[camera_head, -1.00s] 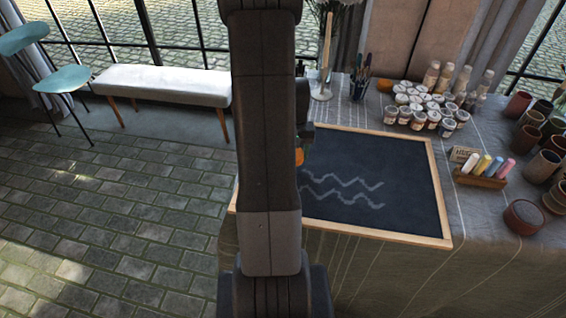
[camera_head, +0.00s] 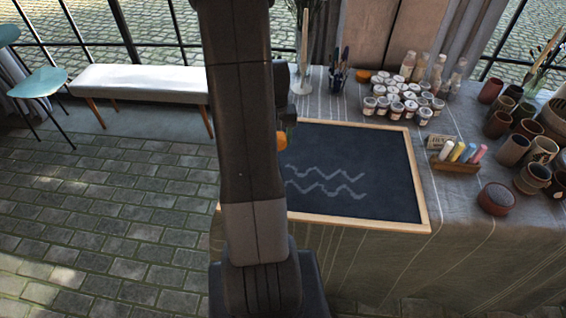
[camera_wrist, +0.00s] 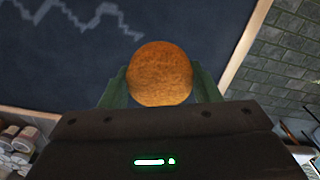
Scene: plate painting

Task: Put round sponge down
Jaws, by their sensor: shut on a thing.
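The round sponge (camera_wrist: 160,74) is orange and sits between the two green fingers of my gripper (camera_wrist: 160,88) in the wrist view. My gripper is shut on it. Behind it in that view lies the dark board (camera_wrist: 60,60) with pale zigzag chalk lines. In the head view a small part of the orange sponge (camera_head: 281,140) shows beside my arm, over the left part of the wood-framed blackboard (camera_head: 370,160). My arm hides the rest of the sponge and most of the gripper. I cannot tell how high the sponge is above the board.
Several paint jars (camera_head: 400,100) stand behind the board on the cloth-covered table (camera_head: 450,225). A wooden holder with chalks (camera_head: 457,165) and a reddish round pot (camera_head: 496,198) are to the right. A brush cup (camera_head: 339,78) stands at the back. The board's right part is clear.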

